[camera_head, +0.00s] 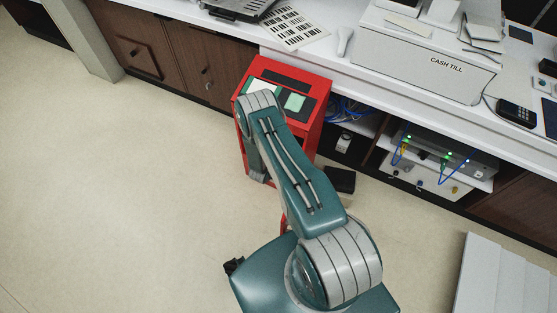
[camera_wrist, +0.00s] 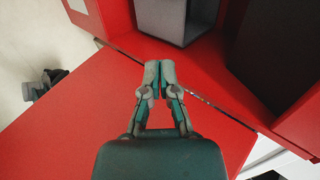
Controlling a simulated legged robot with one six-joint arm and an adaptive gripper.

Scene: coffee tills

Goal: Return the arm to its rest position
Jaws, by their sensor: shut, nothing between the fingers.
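My gripper (camera_wrist: 160,75) is in the middle of the wrist view. Its two fingers are together and nothing shows between them. Red panels fill most of that view around and beyond the fingers, with a grey box-like part (camera_wrist: 186,18) just past the fingertips. In the head view my teal arm reaches up from the bottom to a red stand (camera_head: 310,118). The arm's far end bends down at the stand's left front. The gripper itself is hidden there behind the arm. I cannot tell whether the fingers touch the red surface.
The red stand has a green pad (camera_head: 295,102) on top and stands against the white counter (camera_head: 335,62). A cash till (camera_head: 425,70) is on the counter. Shelves below hold cables and a lit device (camera_head: 450,150). The floor (camera_head: 110,190) at left is clear.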

